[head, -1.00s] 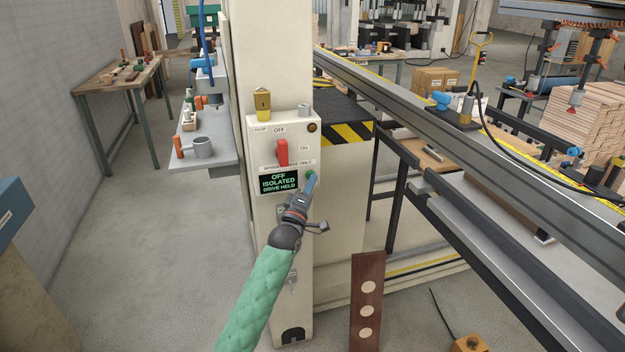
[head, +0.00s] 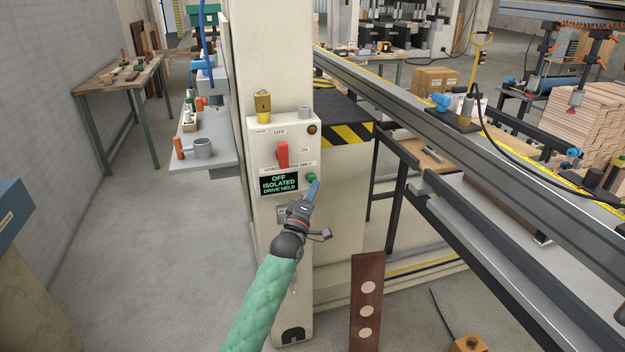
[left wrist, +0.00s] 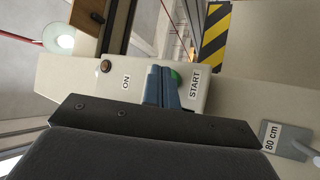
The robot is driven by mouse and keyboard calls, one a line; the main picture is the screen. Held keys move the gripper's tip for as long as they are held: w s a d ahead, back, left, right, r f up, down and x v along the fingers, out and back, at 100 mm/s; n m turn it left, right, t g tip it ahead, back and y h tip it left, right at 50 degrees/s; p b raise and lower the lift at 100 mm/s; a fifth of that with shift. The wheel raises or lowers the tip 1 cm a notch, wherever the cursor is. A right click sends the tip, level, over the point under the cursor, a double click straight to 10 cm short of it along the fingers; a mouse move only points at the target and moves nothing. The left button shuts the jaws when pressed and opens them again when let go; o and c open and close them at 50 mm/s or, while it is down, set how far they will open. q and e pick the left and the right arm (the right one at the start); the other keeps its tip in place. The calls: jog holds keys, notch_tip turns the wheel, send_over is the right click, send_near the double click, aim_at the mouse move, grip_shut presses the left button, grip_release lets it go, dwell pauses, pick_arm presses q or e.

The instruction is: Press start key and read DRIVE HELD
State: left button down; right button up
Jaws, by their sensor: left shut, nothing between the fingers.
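The control box (head: 258,150) is fixed to a cream column. The red switch handle (head: 282,155) stands upright under the OFF label. The green start key (head: 311,178) sits right of the display; it also shows in the left wrist view (left wrist: 175,77), beside the START label (left wrist: 194,82). My left gripper (head: 315,187) is shut and empty, its blue fingertips just below and right of the key in the head view. In the left wrist view the fingers partly hide the key; contact cannot be told. My right gripper is not in view.
A brass padlock (head: 263,104) and a grey cylinder (head: 304,111) are at the box's top. A long rail (head: 420,115) runs to the right. A brown board with pale discs (head: 367,285) stands below right. The floor (head: 150,260) at left is clear.

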pick_arm(q)
jog(key=shift+s, duration=0.15)
jog(key=s, duration=0.1)
jog(key=s+d+p, duration=0.1)
jog(key=s, duration=0.2)
jog(key=shift+s+d+p, duration=0.3)
dwell(0.4)
dwell(0.5)
